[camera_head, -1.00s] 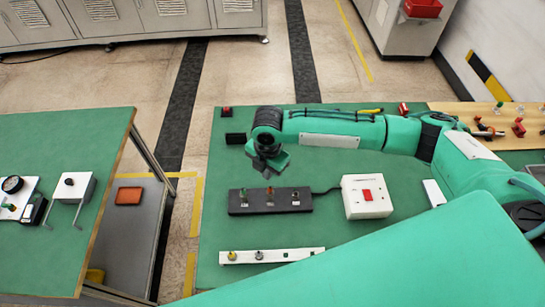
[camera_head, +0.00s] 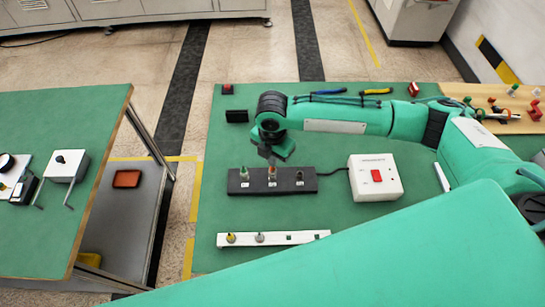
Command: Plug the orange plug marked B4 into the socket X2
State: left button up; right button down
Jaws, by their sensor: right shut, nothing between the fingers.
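A black socket strip (camera_head: 258,187) lies on the right green table, with a row of sockets. A green plug (camera_head: 243,172) stands upright in its left socket. A plug with an orange-red top (camera_head: 272,170) stands upright in the middle socket. The right socket (camera_head: 299,178) holds no coloured plug that I can see. The labels are too small to read, so I cannot tell which is X2 or B4. My right gripper (camera_head: 272,158) is shut and empty, pointing down just above and behind the orange-red plug; I cannot tell whether it touches it. My left gripper is out of view.
A white switch box (camera_head: 375,188) with a red switch stands right of the strip, joined by a cable. A white rack (camera_head: 290,236) in front holds a yellow plug (camera_head: 231,238) and a grey plug (camera_head: 260,238). My right arm covers much of the table's right side.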

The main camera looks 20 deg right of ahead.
jog(key=shift+f, duration=0.65)
dwell(0.4)
notch_tip(320, 180, up, 3)
jog(key=p, duration=0.4)
jog(key=shift+r, duration=0.4)
notch_tip(320, 180, up, 13)
jog(key=b, duration=0.3)
